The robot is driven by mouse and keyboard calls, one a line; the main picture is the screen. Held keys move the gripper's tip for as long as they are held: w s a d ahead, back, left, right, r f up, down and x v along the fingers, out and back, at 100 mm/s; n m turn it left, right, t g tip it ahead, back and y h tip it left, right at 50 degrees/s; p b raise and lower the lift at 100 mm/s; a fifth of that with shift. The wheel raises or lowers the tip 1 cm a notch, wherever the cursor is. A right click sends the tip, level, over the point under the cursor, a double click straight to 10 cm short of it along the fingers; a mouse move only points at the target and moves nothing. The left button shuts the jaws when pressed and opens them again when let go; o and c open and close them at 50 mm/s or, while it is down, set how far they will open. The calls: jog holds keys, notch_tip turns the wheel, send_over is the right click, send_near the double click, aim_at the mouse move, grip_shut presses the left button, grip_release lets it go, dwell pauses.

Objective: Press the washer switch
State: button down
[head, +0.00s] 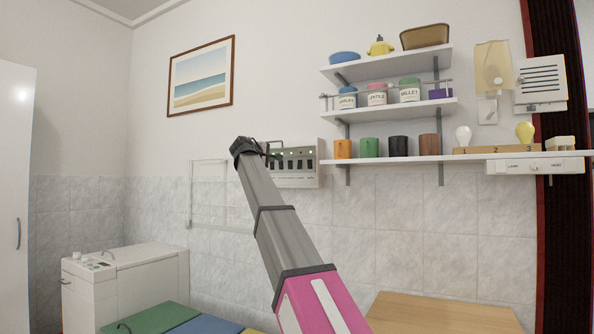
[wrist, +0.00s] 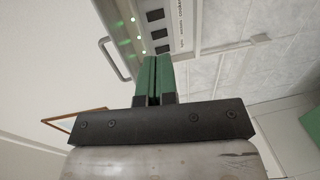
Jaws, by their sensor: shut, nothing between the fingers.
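A pale switch panel (head: 306,180) is fixed to the wall left of the shelves, with a row of dark switches and small green lights. It also shows in the wrist view (wrist: 190,22), where a label reading "cooker" is visible. I cannot make out which switch is the washer's. My gripper (head: 270,153) is at the panel's left end in the head view and hides part of it. In the wrist view my gripper's green fingers (wrist: 153,62) are together and empty, pointing toward the lights and switches. I cannot tell whether the fingertips touch the panel.
A metal bar handle (wrist: 116,60) lies left of the fingers in the wrist view. A wire rack (head: 190,205) hangs left below the panel. Shelves (head: 400,110) with jars and cups are to the right. A white top-loading machine (head: 140,285) stands at lower left.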

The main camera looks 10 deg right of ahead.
aim_at(300, 170)
jog(key=shift+w, duration=0.1)
jog(key=x, duration=2.4)
jog(key=shift+f, duration=0.1)
jog(key=shift+w+d, duration=0.2)
jog(key=shift+s+a, duration=0.1)
jog(key=shift+s+a+f, duration=0.1)
jog(key=shift+s, duration=0.1)
jog(key=s+a+f, duration=0.1)
jog(key=s+a, duration=0.5)
jog(key=s, duration=0.3)
jog(key=s+a+f, duration=0.2)
jog(key=s+a, duration=0.5)
jog(key=s, duration=0.2)
jog(key=shift+s+a, duration=0.35)
jog(key=shift+s, duration=0.05)
jog(key=shift+r, duration=0.1)
